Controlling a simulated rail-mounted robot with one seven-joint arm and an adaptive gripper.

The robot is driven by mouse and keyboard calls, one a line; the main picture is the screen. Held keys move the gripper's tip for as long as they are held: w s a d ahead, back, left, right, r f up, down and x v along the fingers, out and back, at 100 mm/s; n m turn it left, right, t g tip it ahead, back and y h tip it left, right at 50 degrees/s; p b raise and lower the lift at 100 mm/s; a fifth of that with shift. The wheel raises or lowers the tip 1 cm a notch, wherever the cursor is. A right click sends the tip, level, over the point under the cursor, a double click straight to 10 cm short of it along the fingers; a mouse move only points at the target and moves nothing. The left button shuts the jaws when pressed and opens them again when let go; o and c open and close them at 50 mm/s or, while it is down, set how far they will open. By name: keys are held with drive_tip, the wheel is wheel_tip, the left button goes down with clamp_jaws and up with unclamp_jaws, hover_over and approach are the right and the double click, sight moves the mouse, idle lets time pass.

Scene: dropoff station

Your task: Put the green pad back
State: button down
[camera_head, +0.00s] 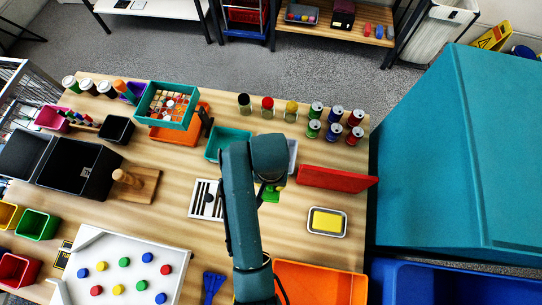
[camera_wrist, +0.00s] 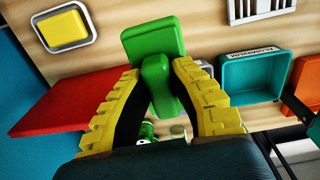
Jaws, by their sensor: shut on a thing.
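The green pad (camera_wrist: 155,36) is a flat green block with a green grip standing on it. In the wrist view my gripper (camera_wrist: 156,80) has its yellow fingers closed on the grip, one on each side, and the pad extends beyond the fingertips. In the head view only part of the green pad (camera_head: 271,194) shows below the arm's end, and my arm hides much of the gripper. I cannot tell how far the pad is above the table. A grey-white tray (camera_head: 292,152) is partly hidden behind my arm; its edge also shows beside the right finger in the wrist view (camera_wrist: 208,68).
A red panel (camera_head: 338,178) lies right of my gripper. A metal tray (camera_head: 314,235) with a yellow block (camera_head: 327,220) stands below it. A teal bin (camera_head: 213,147), a slotted white plate (camera_head: 203,208) and several cans (camera_head: 336,115) are nearby. Bare wood (camera_head: 285,228) shows below the pad.

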drive_tip(key=s+f+b, duration=0.1)
drive_tip(key=s+f, duration=0.1)
drive_tip(key=f, duration=0.4)
drive_tip(key=s+f+b, duration=0.1)
drive_tip(key=f, duration=0.5)
drive_tip(key=s+d+f+b, duration=0.1)
drive_tip(key=s+f, duration=0.1)
drive_tip(key=f, duration=0.5)
drive_tip(key=shift+s+f, duration=0.1)
drive_tip(key=shift+s, duration=0.2)
drive_tip(key=shift+f, duration=0.1)
drive_tip(key=c, duration=1.1)
unclamp_jaws()
